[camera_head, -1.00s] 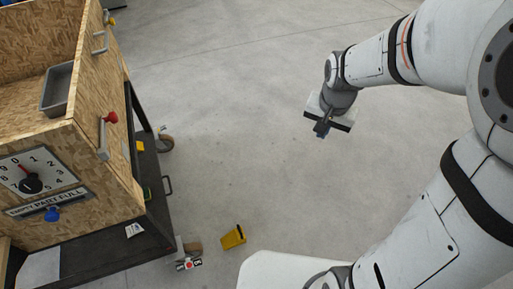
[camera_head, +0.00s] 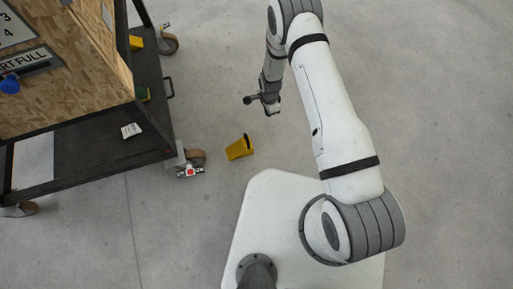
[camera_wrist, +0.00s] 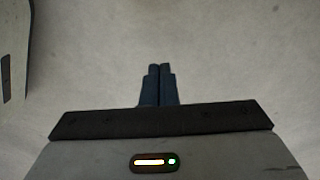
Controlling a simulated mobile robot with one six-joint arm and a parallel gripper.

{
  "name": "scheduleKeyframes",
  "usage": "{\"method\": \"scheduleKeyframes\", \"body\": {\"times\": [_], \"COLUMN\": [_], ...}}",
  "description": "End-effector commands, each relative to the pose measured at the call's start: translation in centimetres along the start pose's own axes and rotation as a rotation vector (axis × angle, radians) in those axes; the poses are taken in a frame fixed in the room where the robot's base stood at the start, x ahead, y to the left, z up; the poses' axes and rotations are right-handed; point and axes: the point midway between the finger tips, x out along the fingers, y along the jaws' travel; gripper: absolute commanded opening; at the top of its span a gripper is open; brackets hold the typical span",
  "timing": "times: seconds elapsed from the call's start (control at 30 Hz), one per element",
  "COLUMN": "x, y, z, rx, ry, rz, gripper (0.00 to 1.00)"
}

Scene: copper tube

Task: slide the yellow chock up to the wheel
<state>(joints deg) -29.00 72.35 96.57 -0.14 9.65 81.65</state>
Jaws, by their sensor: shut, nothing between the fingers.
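The yellow chock (camera_head: 239,148) lies on the concrete floor in the head view, a short gap to the right of the cart's near wheel (camera_head: 197,157). The wheel is a brown caster under the cart's corner, partly hidden by its bracket. My gripper (camera_head: 272,112) is above and to the right of the chock in the picture, apart from it; its height above the floor is hard to tell. In the wrist view my gripper's dark fingers (camera_wrist: 158,85) are together with nothing between them, over bare floor. The chock is not in the wrist view.
The dark cart (camera_head: 82,165) with a wooden box (camera_head: 70,85) on it stands at the left. A red-and-white tag (camera_head: 190,172) sits by the near wheel. Another caster (camera_head: 168,44) is at the cart's far corner. Open floor lies to the right.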

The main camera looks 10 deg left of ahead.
Motion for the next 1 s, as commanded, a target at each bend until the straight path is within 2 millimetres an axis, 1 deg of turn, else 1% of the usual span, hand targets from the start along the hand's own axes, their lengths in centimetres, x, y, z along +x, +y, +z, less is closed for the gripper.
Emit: {"method": "scheduleKeyframes", "body": {"times": [0.03,0.1,0.2,0.3,0.47,0.53,0.8,0.93,1.0], "x": [3.9,7.0,10.1,11.8,13.4,14.4,20.3,22.8,22.4], "y": [0.9,1.8,2.8,3.3,3.6,3.7,3.8,3.9,3.6], "z": [0.9,1.8,2.8,3.3,3.5,3.5,3.5,3.5,4.9], "rx": [0.020,0.051,0.085,0.105,0.112,0.112,0.110,0.110,0.105], "ry": [-0.002,-0.003,-0.003,-0.003,-0.003,-0.003,-0.003,-0.003,-0.003], "rz": [0.012,0.017,0.022,0.023,0.024,0.025,0.025,0.025,0.023], "gripper": [0.00,0.00,0.00,0.00,0.00,0.00,0.00,0.00,0.00]}}
